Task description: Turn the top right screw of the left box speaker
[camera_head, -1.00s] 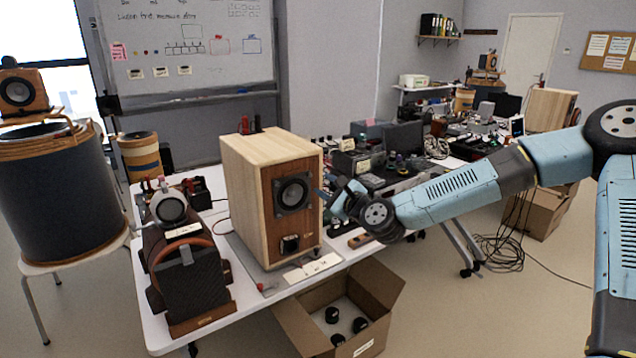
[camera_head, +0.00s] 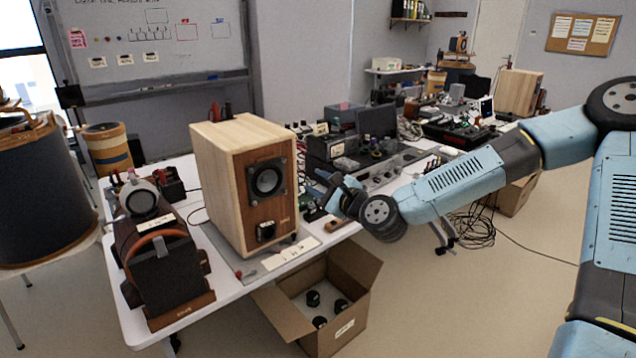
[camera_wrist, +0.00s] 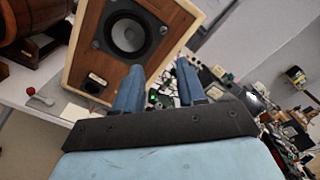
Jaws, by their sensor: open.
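The left box speaker (camera_head: 220,185) is a pale wooden box with a reddish-brown front, standing upright on a grey plate on the white table. Its round driver (camera_head: 267,180) sits in a dark square mount with screws at the corners, too small to make out clearly. In the wrist view the speaker's front (camera_wrist: 165,62) appears tilted, with the driver (camera_wrist: 128,34) beyond the fingers. My gripper (camera_head: 324,184) is to the right of the speaker's front, apart from it in the picture. Its two blue fingers (camera_wrist: 159,85) are spread with nothing between them.
A dark barrel-shaped device (camera_head: 160,265) stands left of the speaker. An open cardboard box (camera_head: 352,328) with several black round parts is on the floor below the table edge. Electronics (camera_head: 375,150) crowd the table behind my gripper. Another wooden box (camera_head: 516,92) stands far right.

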